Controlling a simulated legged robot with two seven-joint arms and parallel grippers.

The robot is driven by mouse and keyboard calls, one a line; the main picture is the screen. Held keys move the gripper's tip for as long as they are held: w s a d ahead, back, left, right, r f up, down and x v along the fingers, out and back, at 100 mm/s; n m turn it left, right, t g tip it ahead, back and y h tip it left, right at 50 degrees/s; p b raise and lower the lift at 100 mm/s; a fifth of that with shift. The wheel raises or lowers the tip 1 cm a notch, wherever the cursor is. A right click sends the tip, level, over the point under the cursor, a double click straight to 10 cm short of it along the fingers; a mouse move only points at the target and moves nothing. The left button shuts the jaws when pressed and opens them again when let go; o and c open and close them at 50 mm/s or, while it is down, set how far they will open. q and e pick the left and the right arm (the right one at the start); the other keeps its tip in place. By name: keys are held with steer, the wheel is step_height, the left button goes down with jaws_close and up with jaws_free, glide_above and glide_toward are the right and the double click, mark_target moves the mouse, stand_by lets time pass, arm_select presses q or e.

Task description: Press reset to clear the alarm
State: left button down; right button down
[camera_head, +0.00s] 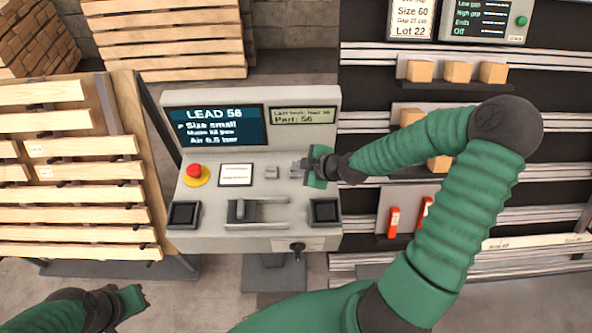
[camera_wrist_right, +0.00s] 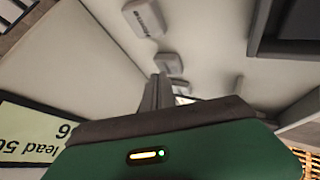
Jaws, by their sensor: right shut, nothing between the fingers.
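The grey control console (camera_head: 255,158) stands in the middle of the head view. Small grey buttons sit in a row on its panel: one is clear (camera_head: 272,172), another is partly behind my right gripper (camera_head: 304,166). In the right wrist view one button (camera_wrist_right: 145,18) bears lettering too small to read. A second button (camera_wrist_right: 170,63) lies just beyond the fingertips (camera_wrist_right: 158,80), and a third is mostly hidden by them. The fingers are shut and empty, close to the panel; I cannot tell whether they touch it. My left gripper (camera_head: 132,298) is low at the left, away from the console.
The panel also has a red mushroom button (camera_head: 194,171) on yellow, a white label (camera_head: 236,174), a lever (camera_head: 238,210) and black pads (camera_head: 184,214) at both sides. The screen (camera_head: 212,126) shows text. Pallets (camera_head: 75,212) stand left; racks with boxes (camera_head: 457,72) stand right.

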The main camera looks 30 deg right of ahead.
mark_target(298, 173)
steer(key=shift+f+b, duration=0.3)
steer(key=shift+f, duration=0.1)
stand_by(0.3)
steer(key=shift+r+p, duration=0.85)
steer(key=shift+p, duration=0.05)
step_height(298, 173, up, 5)
steer(key=p, duration=0.5)
steer(key=shift+r, duration=0.15)
stand_by(0.4)
